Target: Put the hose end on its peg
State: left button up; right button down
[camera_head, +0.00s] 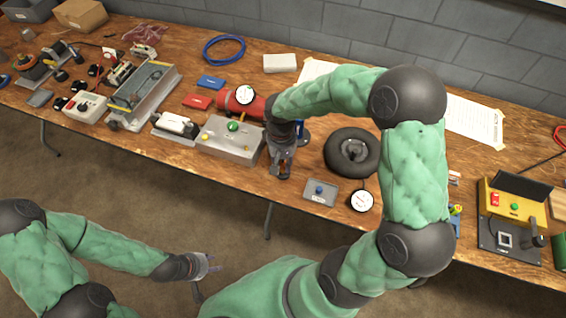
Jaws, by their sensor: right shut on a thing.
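My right gripper (282,170) points down over the front of the workbench, between the grey metal box with a green button and the small grey tray. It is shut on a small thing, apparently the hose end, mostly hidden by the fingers. I cannot make out the peg; a blue upright part (303,131) shows just behind my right wrist, partly covered by the arm. A red cylinder (228,101) with a white dial lies left of that arm. My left gripper (212,262) is low in front of the bench, over the floor, with its fingers apart and empty.
The grey metal box (222,147) stands left of my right gripper. A black wheel (351,152), a tray with a blue knob (320,193) and a round dial (362,201) are to its right. A blue coil (224,49) lies behind. The bench's front edge is close.

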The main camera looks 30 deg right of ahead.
jog(key=shift+f, duration=0.5)
jog(key=c, duration=1)
grip_release()
jog(key=shift+r, duration=0.15)
jog(key=r, duration=0.8)
jog(key=w+r, duration=0.1)
jog(key=r, duration=0.2)
jog(key=shift+w+d+r, duration=0.1)
jog(key=shift+r, duration=0.3)
